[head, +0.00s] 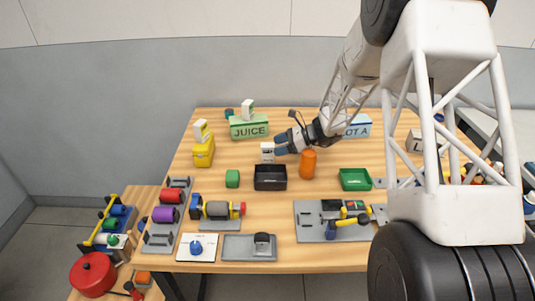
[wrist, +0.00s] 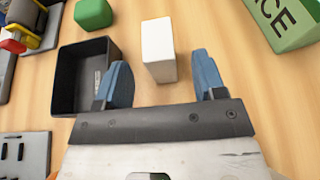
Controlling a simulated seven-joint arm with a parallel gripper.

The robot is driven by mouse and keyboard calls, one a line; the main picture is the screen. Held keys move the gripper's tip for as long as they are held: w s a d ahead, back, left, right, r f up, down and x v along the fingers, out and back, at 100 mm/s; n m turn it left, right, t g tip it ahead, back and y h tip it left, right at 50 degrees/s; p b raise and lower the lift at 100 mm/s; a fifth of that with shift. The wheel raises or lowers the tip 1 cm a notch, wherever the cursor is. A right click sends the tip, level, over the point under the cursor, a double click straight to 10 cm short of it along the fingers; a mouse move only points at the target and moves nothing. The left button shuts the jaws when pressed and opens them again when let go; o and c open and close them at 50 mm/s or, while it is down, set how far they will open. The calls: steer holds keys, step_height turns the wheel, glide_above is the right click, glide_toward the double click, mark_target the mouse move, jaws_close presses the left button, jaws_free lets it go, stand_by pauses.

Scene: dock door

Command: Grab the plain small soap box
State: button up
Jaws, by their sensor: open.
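A small plain white box (wrist: 158,42), which looks like the soap box, stands on the wooden table in the wrist view. It also shows in the head view (head: 267,151), just left of my gripper (head: 284,145) and behind a black tray. In the wrist view my gripper (wrist: 163,78) is open, with its blue fingers apart. The white box lies ahead of the gap between the fingers, its near end close to the fingertip line. No contact with either finger shows.
The black tray (head: 270,185) sits close by, beside the left finger in the wrist view. A green block (head: 232,178), an orange cylinder (head: 308,164) and a green JUICE box (head: 249,130) stand around. Other white boxes sit on the yellow container (head: 203,154) and the JUICE box.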

mark_target(268, 149)
steer(key=shift+x, duration=2.4)
steer(key=c, duration=1)
steer(key=shift+c, duration=0.2)
steer(key=shift+r, duration=5)
